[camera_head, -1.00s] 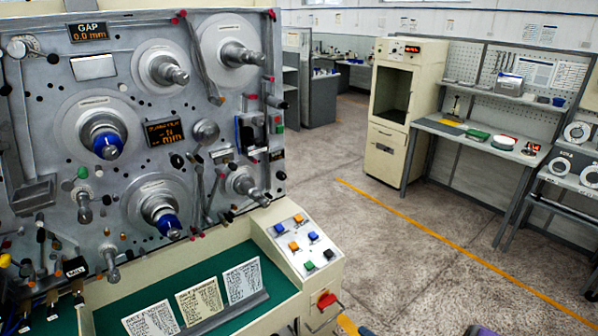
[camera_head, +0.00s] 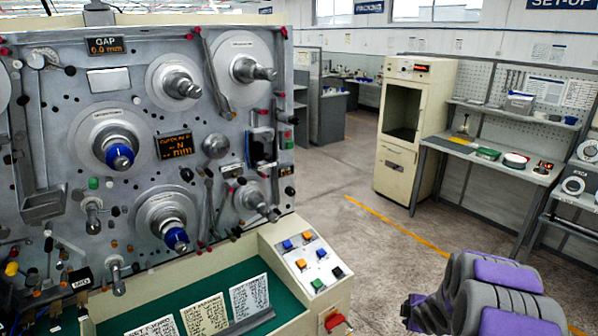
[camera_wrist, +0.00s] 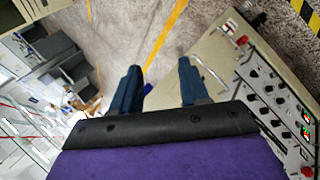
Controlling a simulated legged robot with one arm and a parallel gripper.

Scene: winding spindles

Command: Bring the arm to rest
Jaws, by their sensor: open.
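My arm (camera_head: 495,290), grey and purple, shows at the lower right of the head view, right of the winding machine (camera_head: 130,110) and in front of the floor. In the wrist view my gripper (camera_wrist: 160,68) has its two dark blue fingers spread apart with nothing between them. Floor and part of a beige machine cabinet lie beyond the fingertips. The fingers cannot be made out clearly in the head view.
The machine's button console (camera_head: 308,262) with a red switch (camera_head: 336,322) stands left of my arm. A beige cabinet (camera_head: 398,175) and a grey workbench (camera_head: 480,150) stand behind. Open floor with a yellow line (camera_head: 395,222) lies between.

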